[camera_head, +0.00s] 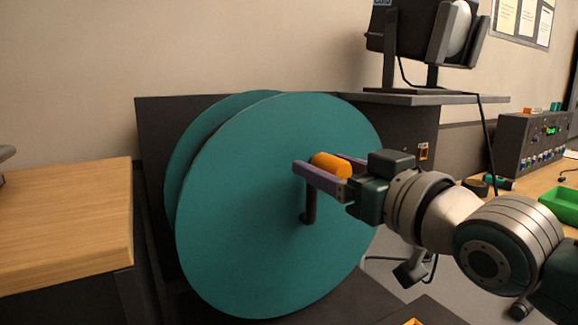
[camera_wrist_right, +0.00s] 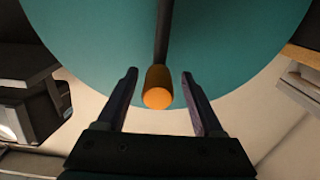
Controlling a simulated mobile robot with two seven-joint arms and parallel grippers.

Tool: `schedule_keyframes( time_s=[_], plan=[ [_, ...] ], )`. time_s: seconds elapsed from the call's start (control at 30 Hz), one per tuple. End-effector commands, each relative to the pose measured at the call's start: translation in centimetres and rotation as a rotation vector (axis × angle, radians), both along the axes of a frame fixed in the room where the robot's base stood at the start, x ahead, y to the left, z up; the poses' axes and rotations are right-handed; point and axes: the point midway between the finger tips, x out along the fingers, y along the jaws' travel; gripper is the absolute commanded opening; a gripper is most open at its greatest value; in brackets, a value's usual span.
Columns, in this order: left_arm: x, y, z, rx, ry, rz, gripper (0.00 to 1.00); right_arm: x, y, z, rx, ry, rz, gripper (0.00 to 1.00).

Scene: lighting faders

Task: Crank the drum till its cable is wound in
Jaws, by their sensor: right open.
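The large teal drum (camera_head: 255,210) stands upright in the head view, its two round flanges showing. An orange crank handle (camera_head: 331,165) sticks out from its face on a dark crank arm (camera_head: 310,206). My right gripper (camera_head: 322,166) is open, with its fingers on either side of the handle. In the right wrist view the orange handle (camera_wrist_right: 158,90) lies between the open fingers (camera_wrist_right: 160,82), with a gap on both sides. The teal drum face (camera_wrist_right: 220,45) fills the top of that view. I see no cable on the drum; the space between the flanges is mostly hidden. My left gripper is not in view.
A wooden-topped table (camera_head: 65,215) stands left of the drum. A stage light (camera_head: 425,35) stands on a dark shelf (camera_head: 430,98) behind. At right, a desk holds a fader console (camera_head: 530,140) and a green tray (camera_head: 562,204).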

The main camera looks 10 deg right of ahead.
Motion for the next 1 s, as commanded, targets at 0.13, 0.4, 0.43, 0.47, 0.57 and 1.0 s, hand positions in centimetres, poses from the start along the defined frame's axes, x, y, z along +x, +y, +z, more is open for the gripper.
schedule_keyframes(
  time_s=[0.13,0.4,0.43,0.47,0.57,1.0],
  plan=[
    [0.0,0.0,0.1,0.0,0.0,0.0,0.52,-0.5,-0.3,-0.1,0.0,0.002,-0.001,0.69],
    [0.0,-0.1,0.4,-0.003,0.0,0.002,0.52,-4.9,-1.8,-0.1,0.0,0.003,0.001,0.69],
    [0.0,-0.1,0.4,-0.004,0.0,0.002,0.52,-5.5,-2.0,-0.1,0.0,0.004,0.001,0.69],
    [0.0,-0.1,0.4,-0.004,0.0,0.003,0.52,-6.0,-2.2,-0.2,0.0,0.004,0.0,0.69],
    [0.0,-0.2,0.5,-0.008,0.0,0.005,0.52,-7.5,-2.7,-0.1,-0.002,0.003,0.001,0.69],
    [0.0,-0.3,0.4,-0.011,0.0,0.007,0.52,-9.4,-3.4,0.0,-0.001,0.0,0.0,0.69]
  ],
)
